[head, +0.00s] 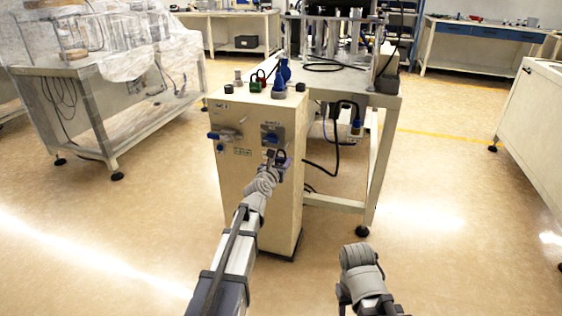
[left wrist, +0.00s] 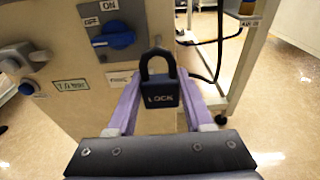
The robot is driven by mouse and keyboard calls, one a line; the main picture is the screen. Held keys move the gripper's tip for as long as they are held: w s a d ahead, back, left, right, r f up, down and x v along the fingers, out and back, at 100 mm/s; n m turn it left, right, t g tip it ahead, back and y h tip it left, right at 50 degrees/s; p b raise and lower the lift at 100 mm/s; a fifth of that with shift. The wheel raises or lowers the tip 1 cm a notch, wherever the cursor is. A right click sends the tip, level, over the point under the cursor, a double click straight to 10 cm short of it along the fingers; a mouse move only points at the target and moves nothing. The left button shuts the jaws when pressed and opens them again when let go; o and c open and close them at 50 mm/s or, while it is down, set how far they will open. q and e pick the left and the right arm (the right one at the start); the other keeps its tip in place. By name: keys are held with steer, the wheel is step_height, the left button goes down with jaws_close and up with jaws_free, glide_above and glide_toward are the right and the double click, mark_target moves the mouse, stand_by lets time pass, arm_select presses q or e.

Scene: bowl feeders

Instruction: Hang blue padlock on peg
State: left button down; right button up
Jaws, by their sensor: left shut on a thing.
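In the head view my left gripper (head: 277,160) is in front of the upper face of a beige cabinet (head: 262,205), and the padlock is too small there to make out well.
The cabinet face carries a blue rotary switch (left wrist: 118,40) and a grey handle (head: 225,134). Green (head: 257,85) and blue (head: 280,85) items stand on its top. A metal-framed table (head: 380,100) with cables adjoins it at the right. The floor in front is clear.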

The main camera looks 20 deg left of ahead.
mark_target(288, 150)
arm_select(q)
steer(key=shift+w+d, duration=0.1)
steer(key=shift+w, duration=2.55)
steer(key=shift+f+b, duration=0.3)
steer(key=shift+b, duration=0.05)
stand_by(0.9)
jaws_free()
stand_by(0.5)
steer(key=shift+s, duration=0.1)
steer(key=shift+s+r+p, duration=0.2)
steer(key=shift+s, duration=0.95)
steer(key=shift+s+r+p, duration=0.15)
steer(key=shift+s, duration=0.95)
steer(key=shift+s+r+p, duration=0.2)
steer(key=shift+s, duration=0.95)
